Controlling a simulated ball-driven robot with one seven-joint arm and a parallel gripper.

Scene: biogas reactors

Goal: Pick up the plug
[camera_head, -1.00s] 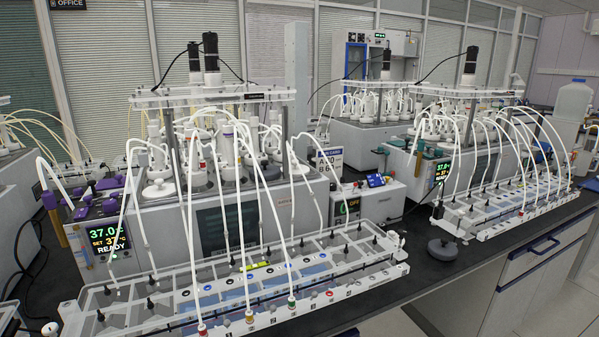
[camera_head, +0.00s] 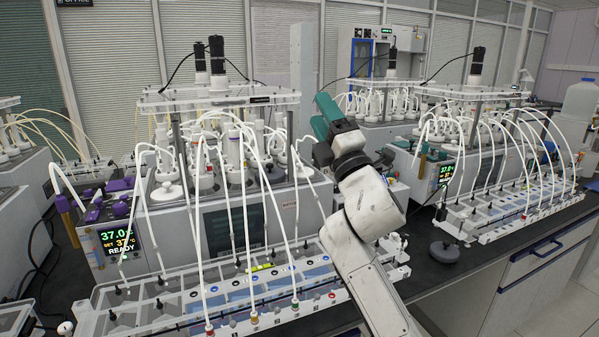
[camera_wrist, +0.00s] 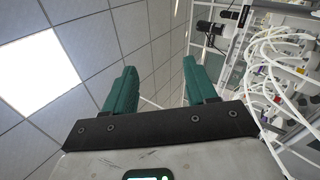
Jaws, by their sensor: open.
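I cannot tell which item is the plug. Several small black stoppers stand on the clear-topped tray (camera_head: 185,292) of the near reactor, and coloured caps line its front edge, among them a red one (camera_head: 209,329) and a green one (camera_head: 295,303). My gripper (camera_head: 320,116) is raised in front of the near reactor's right end, its green fingers pointing up and left. In the wrist view my gripper (camera_wrist: 160,68) is open, with nothing between the fingers. My arm hides part of the tray's right end.
The near reactor (camera_head: 255,225) carries many white tubes arching down to the tray. A second reactor with its own tray (camera_head: 480,225) stands at right. A dark round object (camera_head: 445,251) sits on the black bench between them. Ceiling panels fill much of the wrist view.

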